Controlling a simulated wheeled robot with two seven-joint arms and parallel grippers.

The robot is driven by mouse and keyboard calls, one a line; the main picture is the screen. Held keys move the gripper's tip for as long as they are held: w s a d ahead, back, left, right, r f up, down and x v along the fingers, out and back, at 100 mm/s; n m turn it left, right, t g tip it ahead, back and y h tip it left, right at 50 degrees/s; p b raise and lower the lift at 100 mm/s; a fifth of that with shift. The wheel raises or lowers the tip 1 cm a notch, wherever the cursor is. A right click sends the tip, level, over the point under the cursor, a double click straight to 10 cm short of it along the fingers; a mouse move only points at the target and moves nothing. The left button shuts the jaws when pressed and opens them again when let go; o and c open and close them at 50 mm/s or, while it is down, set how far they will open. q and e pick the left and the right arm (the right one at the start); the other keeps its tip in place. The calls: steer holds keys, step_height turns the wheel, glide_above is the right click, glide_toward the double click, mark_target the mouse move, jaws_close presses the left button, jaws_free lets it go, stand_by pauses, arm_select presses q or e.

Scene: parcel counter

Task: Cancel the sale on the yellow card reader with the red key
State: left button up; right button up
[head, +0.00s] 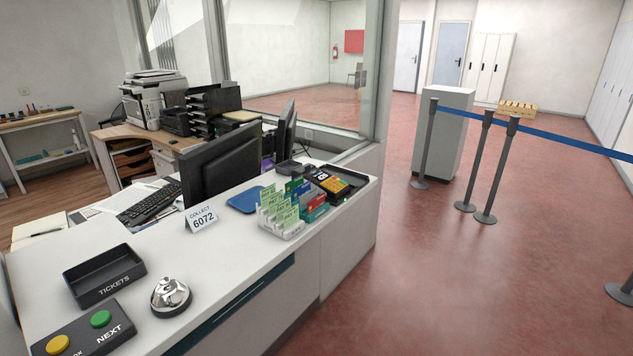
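A small card reader (331,184) with a dark top end and a yellow-orange face lies at the far right end of the white counter (215,240). It sits in or against a black tray (352,181); I cannot tell which. Its keys are too small to tell apart, so I cannot make out a red key. A small green light shows near its front. Neither of my grippers is in view.
A card rack (281,215) with green tags and coloured cards stands just left of the reader. Belt posts (498,170) stand on the open red floor.

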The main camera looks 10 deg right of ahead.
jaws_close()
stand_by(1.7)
